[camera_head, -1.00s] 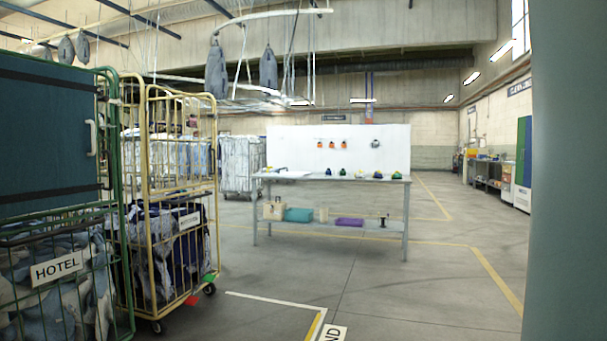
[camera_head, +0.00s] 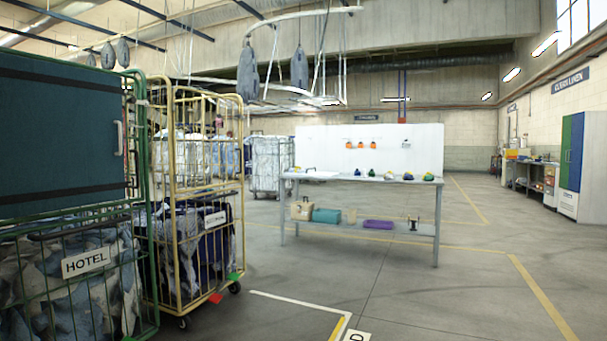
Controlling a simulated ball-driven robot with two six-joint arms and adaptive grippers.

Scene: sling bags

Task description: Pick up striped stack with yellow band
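I see no striped stack with a yellow band that I can make out in the head view. A grey workbench (camera_head: 350,177) stands in the middle distance with several small coloured items on its top. Its lower shelf holds a beige bag (camera_head: 302,210), a teal bin (camera_head: 326,215) and a purple tray (camera_head: 378,225). Neither of my grippers shows in the view.
A green wire cage (camera_head: 72,225) marked HOTEL, filled with linen, stands close at left. A yellow wheeled cage (camera_head: 197,210) is beside it. Sling bags (camera_head: 248,72) hang from overhead rails. The floor (camera_head: 420,290) at front right is clear.

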